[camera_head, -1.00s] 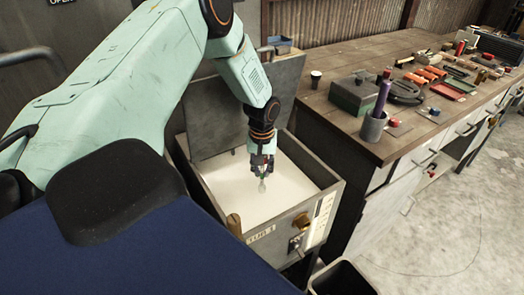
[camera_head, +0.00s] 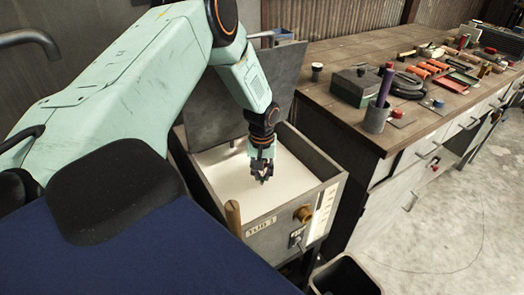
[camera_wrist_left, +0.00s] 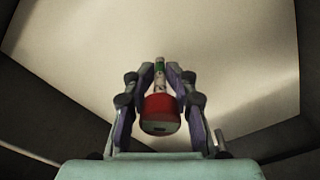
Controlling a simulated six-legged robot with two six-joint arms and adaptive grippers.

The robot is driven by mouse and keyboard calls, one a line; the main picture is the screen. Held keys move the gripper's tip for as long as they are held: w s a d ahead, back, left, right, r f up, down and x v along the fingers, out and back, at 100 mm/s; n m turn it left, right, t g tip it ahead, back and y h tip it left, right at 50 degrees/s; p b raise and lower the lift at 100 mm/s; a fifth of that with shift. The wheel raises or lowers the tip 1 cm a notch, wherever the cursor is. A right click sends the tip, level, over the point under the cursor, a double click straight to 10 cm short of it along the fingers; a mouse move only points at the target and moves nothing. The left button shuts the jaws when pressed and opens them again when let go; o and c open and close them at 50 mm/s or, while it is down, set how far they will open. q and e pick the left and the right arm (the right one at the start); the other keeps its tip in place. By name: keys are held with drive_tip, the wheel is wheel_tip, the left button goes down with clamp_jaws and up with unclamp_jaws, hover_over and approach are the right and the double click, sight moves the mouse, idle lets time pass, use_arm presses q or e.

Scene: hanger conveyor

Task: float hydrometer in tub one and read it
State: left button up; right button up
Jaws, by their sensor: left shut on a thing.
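Tub one (camera_head: 277,217) is a grey box with a label on its front, filled with pale, whitish liquid (camera_head: 227,178). Its lid (camera_head: 222,108) stands raised at the back. My left gripper (camera_head: 262,177) hangs over the middle of the liquid, pointing down, close to the surface. In the left wrist view its fingers close around a slim tube with a green band, the hydrometer (camera_wrist_left: 160,74). A red rounded piece (camera_wrist_left: 160,112) shows between the fingers. The hydrometer's lower end is hidden in the head view, and I cannot tell how deep it sits. My right gripper is out of view.
A wooden stick (camera_head: 233,218) stands at the tub's front left corner. A brass fitting (camera_head: 303,214) juts from the front. A dark bin (camera_head: 343,276) stands below. The workbench (camera_head: 335,100) at right holds a green box (camera_head: 355,86), a cup with a purple object, and several tools.

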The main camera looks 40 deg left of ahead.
use_arm(q)
drive_tip(key=shift+f, duration=0.5)
drive_tip(key=o, duration=1)
drive_tip(key=shift+c, duration=0.2)
drive_tip(key=o, duration=1)
drive_tip(key=shift+r, duration=0.2)
drive_tip(key=shift+r+p, duration=4.4)
drive_tip(key=shift+f, duration=0.2)
